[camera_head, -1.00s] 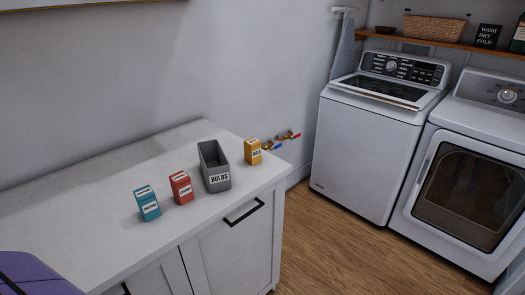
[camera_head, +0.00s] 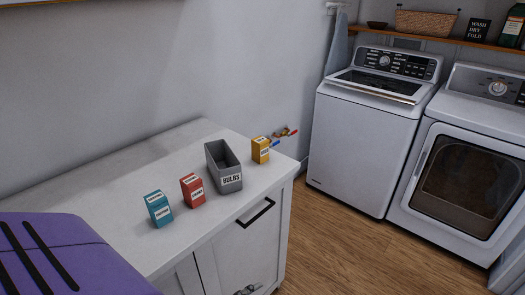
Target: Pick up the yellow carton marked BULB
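The yellow carton (camera_head: 261,150) stands upright at the right end of the white counter, close to its far right edge. It has a small white label whose lettering I cannot read surely. It stands apart, just right of a grey open bin (camera_head: 224,180) labelled BULBS. A purple part of my arm fills the lower left. A small grey mechanical part, apparently the tip of my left gripper (camera_head: 248,290), shows at the bottom edge before the cabinet front, well below the carton. Its fingers are mostly cut off. My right gripper is not in view.
A red carton (camera_head: 193,191) and a teal carton (camera_head: 159,209) stand left of the bin on the counter (camera_head: 110,182). Pipe valves (camera_head: 284,134) are on the wall behind the yellow carton. A washer (camera_head: 362,150) and dryer (camera_head: 465,175) stand right, across open wooden floor.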

